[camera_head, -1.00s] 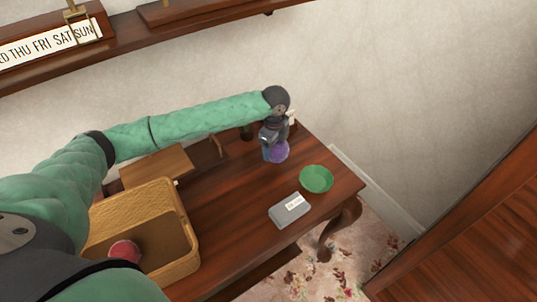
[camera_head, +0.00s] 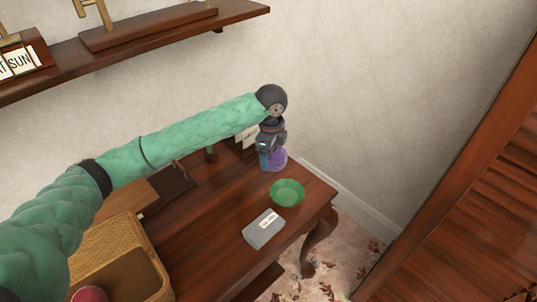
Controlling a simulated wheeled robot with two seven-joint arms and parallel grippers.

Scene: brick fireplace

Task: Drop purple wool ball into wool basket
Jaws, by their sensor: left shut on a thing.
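The purple wool ball (camera_head: 279,158) is at the back of the wooden table, held by my left gripper (camera_head: 268,157). The gripper is shut on it, and its body and fingers hide the ball's left part. I cannot tell whether the ball touches the tabletop. The woven wool basket (camera_head: 153,272) stands at the lower left of the table, cut by the picture's lower edge. A red ball (camera_head: 90,294) lies in it. The basket is well to the left and nearer than the gripper. My right gripper is not in view.
Wooden items stand behind, below a wall shelf (camera_head: 130,50). A brown wooden panel (camera_head: 470,190) is at the right.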

